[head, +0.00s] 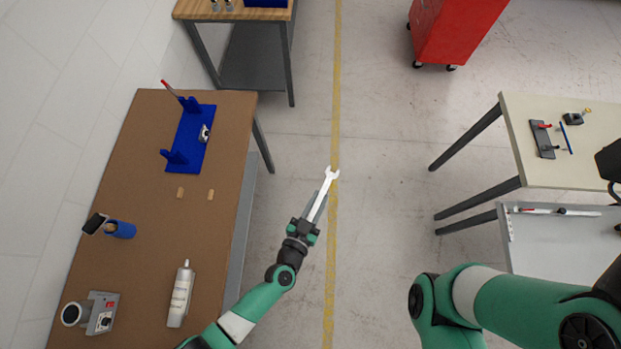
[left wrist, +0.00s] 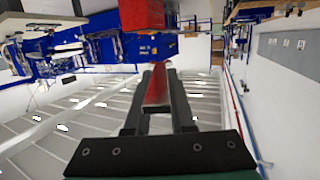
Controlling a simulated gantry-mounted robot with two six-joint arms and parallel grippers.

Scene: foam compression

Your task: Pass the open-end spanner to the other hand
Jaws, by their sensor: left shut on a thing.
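The open-end spanner (head: 327,183) is a pale silver tool. It is held up over the open floor in the middle of the head view, its forked end pointing up and slightly right. My left gripper (head: 315,208) is shut on its lower part, which the fingers partly hide. In the left wrist view the fingers of my left gripper (left wrist: 160,98) come together around a narrow, reddish-looking strip, probably the spanner's shank. My green right arm shows at the lower right of the head view, apart from the spanner.
A brown table (head: 228,130) at left carries a blue fixture (head: 190,140), a white bottle (head: 180,295) and a grey device (head: 102,312). A cream table (head: 510,115) and grey tray (head: 530,240) stand right. A red cabinet (head: 450,30) is behind. The middle floor is clear.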

